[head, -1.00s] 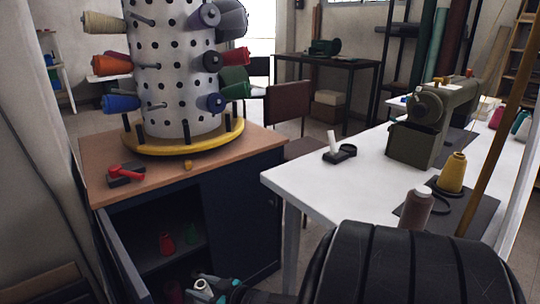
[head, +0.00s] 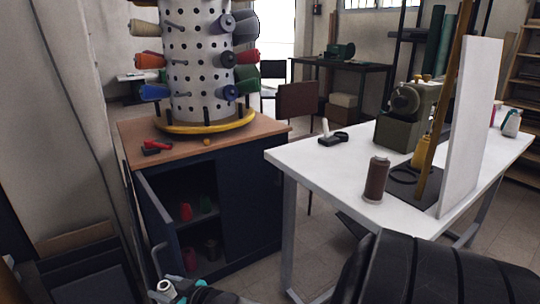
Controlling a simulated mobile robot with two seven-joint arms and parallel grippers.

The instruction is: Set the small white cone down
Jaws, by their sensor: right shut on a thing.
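The small white cone (head: 165,286) is at the bottom edge of the head view, with its open top showing and its lower part out of frame. My right gripper (head: 177,291) is shut on it, partly cut off by the frame edge. The cone is held in front of the dark cabinet, near its open door. My left gripper is not in view.
The cabinet (head: 240,205) has an open door (head: 155,215) and spools inside. On its top stand a perforated spool drum (head: 203,75) and a red-handled tool (head: 157,147). The white table (head: 310,160) carries a brown cone (head: 376,180), a sewing machine (head: 405,105) and a white panel (head: 470,125).

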